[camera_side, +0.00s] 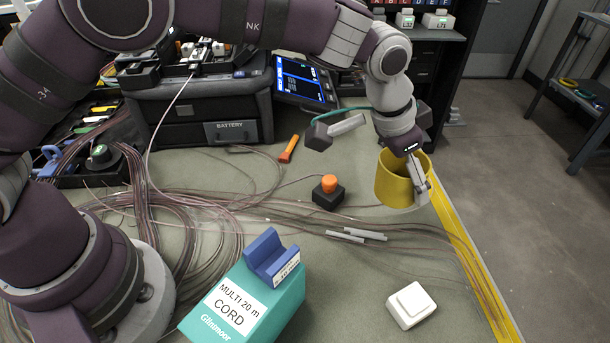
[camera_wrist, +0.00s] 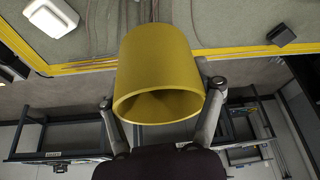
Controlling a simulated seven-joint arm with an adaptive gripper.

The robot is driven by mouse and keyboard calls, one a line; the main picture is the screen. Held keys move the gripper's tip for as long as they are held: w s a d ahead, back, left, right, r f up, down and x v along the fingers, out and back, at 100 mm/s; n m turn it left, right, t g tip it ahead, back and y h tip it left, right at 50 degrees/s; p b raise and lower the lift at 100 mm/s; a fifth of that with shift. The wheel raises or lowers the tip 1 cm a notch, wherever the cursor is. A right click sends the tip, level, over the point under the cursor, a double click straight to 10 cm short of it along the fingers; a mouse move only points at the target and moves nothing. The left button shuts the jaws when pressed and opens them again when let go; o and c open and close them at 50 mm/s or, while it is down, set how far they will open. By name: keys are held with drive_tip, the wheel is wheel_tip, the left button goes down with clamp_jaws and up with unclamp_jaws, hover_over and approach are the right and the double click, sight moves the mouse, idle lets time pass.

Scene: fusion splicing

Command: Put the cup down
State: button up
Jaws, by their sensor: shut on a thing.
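The yellow cup (camera_side: 392,182) is at the right side of the work table in the side view, close to the yellow edge strip.
An orange-knobbed black block (camera_side: 328,193) stands left of the cup. Cables and grey sleeves (camera_side: 356,235) run across the table below it. A white switch box (camera_side: 411,304) and a teal cord box (camera_side: 246,300) stand nearer the front. The yellow strip (camera_side: 463,240) marks the right edge.

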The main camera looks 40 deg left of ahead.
drive_tip(key=a+f+n+y, duration=0.1)
drive_tip(key=a+n+y, duration=0.3)
drive_tip(key=a+n, duration=0.8)
drive_tip(key=n+g, duration=0.8)
drive_tip(key=n, duration=1.7)
hover_over(151, 198)
drive_tip(key=w, duration=0.2)
drive_tip(key=shift+n, duration=0.4)
drive_tip(key=f, duration=0.5)
drive_tip(key=s+f, duration=0.1)
drive_tip(key=f, duration=0.1)
drive_tip(key=shift+d+f, duration=0.25)
drive_tip(key=shift+f, duration=0.05)
drive_tip(key=shift+w+f, duration=0.1)
drive_tip(key=shift+f, duration=0.3)
drive_tip(key=o, duration=1.3)
drive_tip(key=shift+f, duration=0.1)
drive_tip(key=shift+c, duration=0.2)
